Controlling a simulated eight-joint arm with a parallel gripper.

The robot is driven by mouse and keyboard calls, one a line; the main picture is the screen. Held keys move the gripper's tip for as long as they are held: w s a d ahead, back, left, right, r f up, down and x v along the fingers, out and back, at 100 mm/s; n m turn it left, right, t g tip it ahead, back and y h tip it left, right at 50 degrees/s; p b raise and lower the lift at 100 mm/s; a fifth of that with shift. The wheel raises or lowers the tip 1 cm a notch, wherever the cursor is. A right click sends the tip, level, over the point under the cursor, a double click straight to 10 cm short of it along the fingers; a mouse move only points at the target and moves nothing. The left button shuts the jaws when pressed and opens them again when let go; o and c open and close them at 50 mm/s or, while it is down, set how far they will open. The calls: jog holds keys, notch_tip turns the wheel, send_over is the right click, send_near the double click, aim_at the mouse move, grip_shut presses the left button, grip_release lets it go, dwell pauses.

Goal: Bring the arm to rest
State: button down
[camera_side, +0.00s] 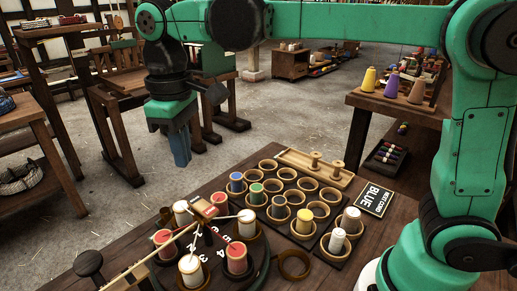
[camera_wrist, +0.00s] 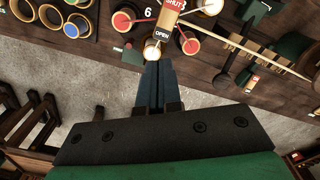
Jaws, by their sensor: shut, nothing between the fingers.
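My gripper (camera_side: 182,158) is shut and empty. In the side view it hangs from my green arm, pointing down, above and behind the far left edge of the work table (camera_side: 205,187). In the wrist view the closed fingers (camera_wrist: 154,88) point toward the table edge and the round bobbin stand. Nothing is between the fingertips, and they look apart from everything on the table. The round stand (camera_side: 215,277) carries several red and white bobbins in cups, with strands running to a central hub (camera_side: 204,208).
A rack (camera_side: 330,225) of ring cups holds blue, green, yellow and white bobbins. A sign (camera_side: 374,198) reading "BLUE" lies beside it. A side bench (camera_side: 440,112) with thread cones stands at right. Open floor (camera_side: 270,115) lies behind the table.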

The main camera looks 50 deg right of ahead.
jog(key=shift+f, duration=1.8)
jog(key=shift+f, duration=1.5)
dwell(0.5)
notch_tip(320, 180, up, 8)
dwell(0.9)
jog(key=s+d+f+m+t, duration=0.3)
jog(key=d+f, duration=0.1)
jog(key=d, duration=0.2)
jog(key=s+d+f+m+t, duration=0.3)
jog(key=s+d+t, duration=0.1)
jog(key=d, duration=0.2)
jog(key=shift+f, duration=0.4)
